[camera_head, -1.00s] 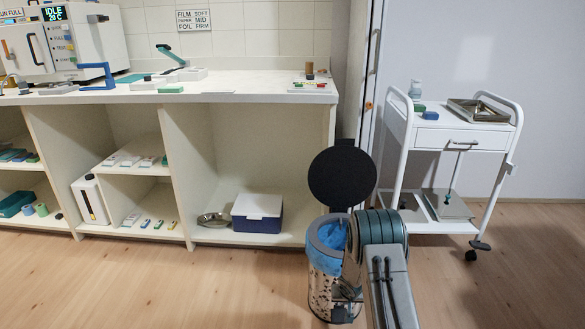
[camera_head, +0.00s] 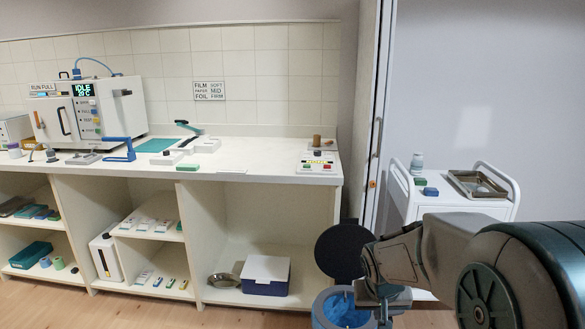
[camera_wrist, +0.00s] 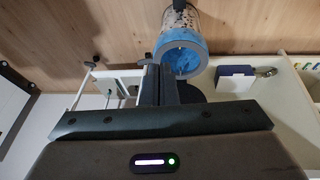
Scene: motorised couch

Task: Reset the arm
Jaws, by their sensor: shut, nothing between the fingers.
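My gripper (camera_wrist: 160,72) shows in the wrist view with its two dark fingers together and nothing between them. In the head view my arm reaches in from the right edge, and my gripper (camera_head: 384,308) points down at its left end, partly cut off by the bottom edge. It appears just right of a pedal bin (camera_head: 342,308) with a blue liner and a raised round black lid (camera_head: 343,252). The bin (camera_wrist: 181,48) also shows beyond the fingertips in the wrist view. I cannot tell the exact gap between gripper and bin.
A white trolley (camera_head: 452,206) with a metal tray (camera_head: 478,184) stands behind my arm, which hides its lower part. A long counter (camera_head: 255,172) with open shelves runs along the left. A blue box with a white lid (camera_head: 265,274) sits on the low shelf. Some wooden floor is clear.

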